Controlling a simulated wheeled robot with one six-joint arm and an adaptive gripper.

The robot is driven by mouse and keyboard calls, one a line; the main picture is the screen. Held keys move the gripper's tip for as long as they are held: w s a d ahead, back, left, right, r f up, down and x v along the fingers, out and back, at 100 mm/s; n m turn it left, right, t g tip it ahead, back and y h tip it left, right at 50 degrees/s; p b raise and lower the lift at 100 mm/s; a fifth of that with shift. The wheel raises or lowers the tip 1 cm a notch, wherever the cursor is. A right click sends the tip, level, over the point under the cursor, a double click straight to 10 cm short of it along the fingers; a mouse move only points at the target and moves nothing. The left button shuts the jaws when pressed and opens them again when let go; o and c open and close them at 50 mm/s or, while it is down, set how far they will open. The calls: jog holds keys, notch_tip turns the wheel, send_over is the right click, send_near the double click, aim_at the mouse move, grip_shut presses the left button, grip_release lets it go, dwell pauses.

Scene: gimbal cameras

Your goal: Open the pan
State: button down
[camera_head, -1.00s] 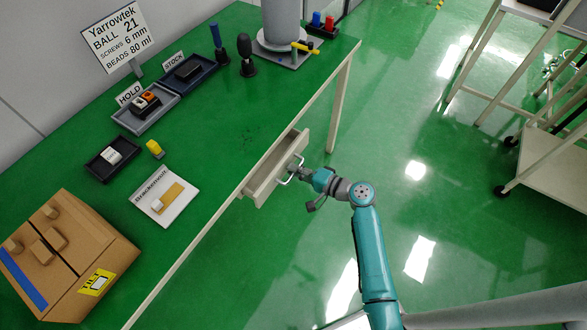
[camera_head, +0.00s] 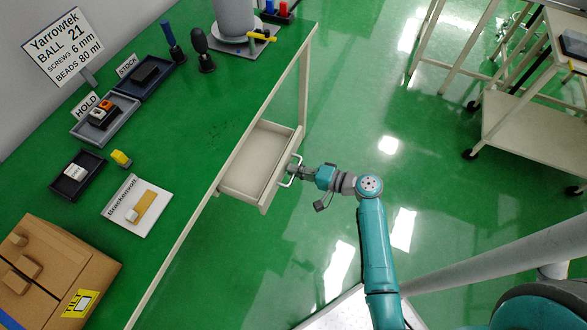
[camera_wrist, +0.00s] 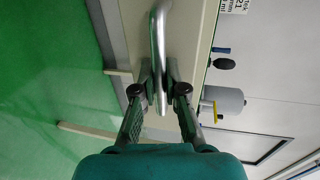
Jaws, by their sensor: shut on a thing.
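A cream drawer (camera_head: 258,158), the pan under the green table's edge, stands pulled out in the head view. Its inside shows and looks empty. Its silver handle (camera_head: 286,184) is on the front panel, on the right side of the drawer. My gripper (camera_head: 296,171) is shut on the handle. In the wrist view, the handle (camera_wrist: 158,28) runs down between my fingertips (camera_wrist: 166,88), with the cream front panel behind it. The fingers hide part of the handle.
The green table (camera_head: 190,150) holds a cardboard box (camera_head: 85,255), a white card (camera_head: 130,215), trays and a grey cylinder (camera_head: 236,18). A table leg (camera_head: 305,85) stands near the drawer. A shelf cart (camera_head: 520,125) is at the right. Green floor between is clear.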

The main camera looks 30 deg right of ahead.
jog(key=c, duration=1.2)
grip_release()
jog(key=v, duration=1.2)
jog(key=s+a+f+g+h, duration=0.2)
jog(key=s+a+f+h, duration=0.35)
jog(key=a+f, duration=0.3)
jog(key=s+a+n+h, duration=0.1)
jog(key=s+a+h, duration=0.2)
jog(key=s, duration=0.6)
jog(key=s+r+n+t, duration=0.1)
jog(key=s+r+n, duration=0.2)
jog(key=r, duration=0.4)
jog(key=s+a+r+n+t, duration=0.1)
jog(key=s+r+n+t, duration=0.1)
jog(key=s+r, duration=0.3)
jog(key=s+r+n+t, duration=0.1)
jog(key=s+r+n, duration=0.2)
jog(key=r, duration=0.6)
jog(key=shift+s+a+r+n+h, duration=0.25)
jog(key=shift+s+n+h, duration=0.15)
jog(key=shift+n, duration=0.5)
